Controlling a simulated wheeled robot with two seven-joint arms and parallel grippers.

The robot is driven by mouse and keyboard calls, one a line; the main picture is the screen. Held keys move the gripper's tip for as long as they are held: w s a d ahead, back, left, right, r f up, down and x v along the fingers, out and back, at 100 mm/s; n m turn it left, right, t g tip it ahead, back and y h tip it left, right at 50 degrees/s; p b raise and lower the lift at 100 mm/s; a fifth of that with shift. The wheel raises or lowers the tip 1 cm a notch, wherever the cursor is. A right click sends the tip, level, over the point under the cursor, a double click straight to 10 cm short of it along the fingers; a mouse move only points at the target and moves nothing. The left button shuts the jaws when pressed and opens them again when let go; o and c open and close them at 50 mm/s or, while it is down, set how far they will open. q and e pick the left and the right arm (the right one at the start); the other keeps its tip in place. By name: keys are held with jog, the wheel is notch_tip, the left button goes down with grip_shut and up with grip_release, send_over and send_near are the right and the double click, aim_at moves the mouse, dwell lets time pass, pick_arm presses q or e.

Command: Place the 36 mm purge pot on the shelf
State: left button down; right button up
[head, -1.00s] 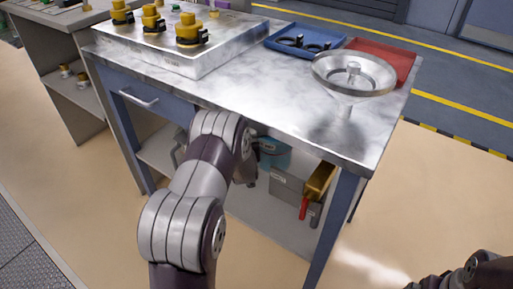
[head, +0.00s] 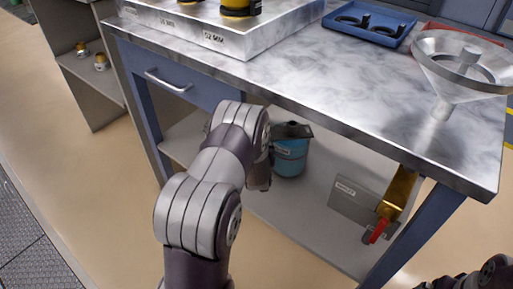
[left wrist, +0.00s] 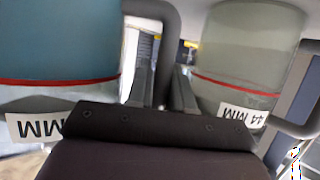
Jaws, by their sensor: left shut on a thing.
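A blue pot (head: 290,157) with a dark top is at the lower shelf (head: 300,212) under the marble-topped table, beside my left arm. In the left wrist view the blue pot (left wrist: 60,45) has a red band and a label ending in "MM"; its number is cut off. A grey-green pot (left wrist: 245,50) labelled "44 MM" stands on the other side. My left gripper (left wrist: 163,92) is between the two, shut on a grey handle that seems to belong to the blue pot. In the head view my arm hides the left gripper. Whether the pot rests or hangs is unclear.
A grey box (head: 355,200) and a gold holder (head: 397,195) with a red-handled tool stand right on the lower shelf. The shelf front between pot and box is bare.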

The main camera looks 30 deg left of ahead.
pick_arm(q)
jog(key=shift+w+a+f, duration=0.15)
jog(key=shift+f, duration=0.2)
jog(key=shift+r, duration=0.25)
jog(key=shift+f, duration=0.15)
jog(key=c, duration=1)
grip_release()
jog(key=shift+f, duration=0.1)
pick_arm(e)
jog(key=shift+f, duration=0.25)
pick_arm(q)
jog(key=shift+r, duration=0.2)
jog(key=s+d+r+m+g+h+p, duration=0.25)
jog(key=s+d+r, duration=0.25)
jog(key=s+d, duration=0.3)
jog(key=s+d+r+m+g+h+p, duration=0.2)
jog(key=s+d+r+g+h+p, duration=0.25)
jog(key=d, duration=0.55)
jog(key=s+d+r+m+g+b, duration=0.1)
jog(key=s, duration=0.5)
jog(key=s+d+r+m+g, duration=0.1)
jog(key=s+r, duration=0.1)
jog(key=s, duration=0.4)
jog(key=shift+s+d+r+g+b, duration=0.3)
jog(key=shift+d+g+b, duration=0.05)
jog(key=shift+g, duration=0.05)
pick_arm(e)
notch_tip(320, 180, up, 5)
jog(key=shift+r, duration=0.1)
